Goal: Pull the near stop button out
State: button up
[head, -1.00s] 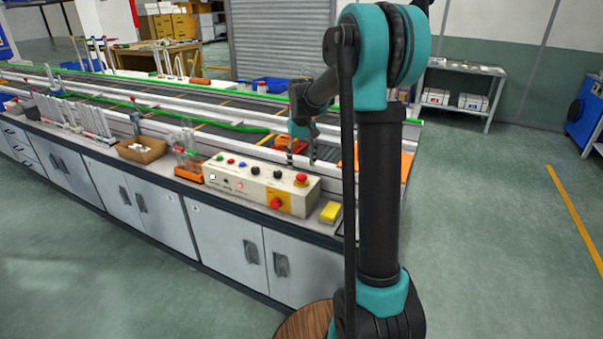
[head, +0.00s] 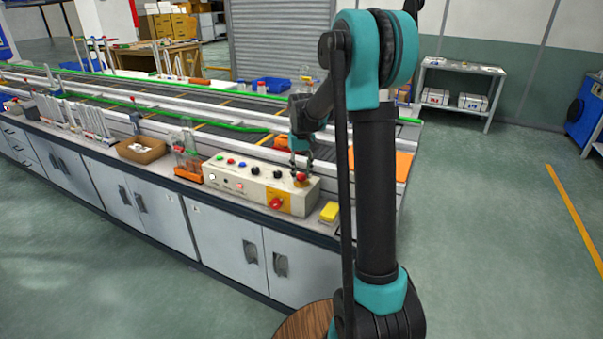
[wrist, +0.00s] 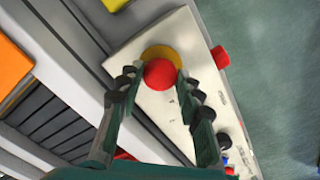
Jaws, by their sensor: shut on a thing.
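A pale control box (head: 235,183) stands on the bench edge with a row of small coloured buttons on its top. A red mushroom stop button (head: 301,177) sits on its top at the right end. In the wrist view this red button (wrist: 159,73) sits on a yellow disc. My gripper (head: 301,170) is above that end of the box, pointing down. In the wrist view my gripper (wrist: 158,80) is shut with its fingers on either side of the red button. A second red knob (head: 276,203) is on the box's front face, on a yellow plate, and also shows in the wrist view (wrist: 221,57).
A yellow block (head: 330,211) lies right of the box. An orange burner-like item (head: 188,174) and a cardboard tray (head: 140,150) stand to its left. The conveyor (head: 230,132) runs behind, with an orange sheet (head: 403,165) near its right end.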

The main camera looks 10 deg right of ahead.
aim_at(302, 175)
grip_shut()
jog(key=shift+w+r, duration=0.15)
jog(key=shift+r, duration=0.55)
jog(key=shift+o, duration=2.3)
grip_release()
jog(key=shift+o, duration=1.1)
jog(key=shift+r, duration=0.1)
jog(key=shift+o, duration=1.2)
notch_tip(302, 175, up, 12)
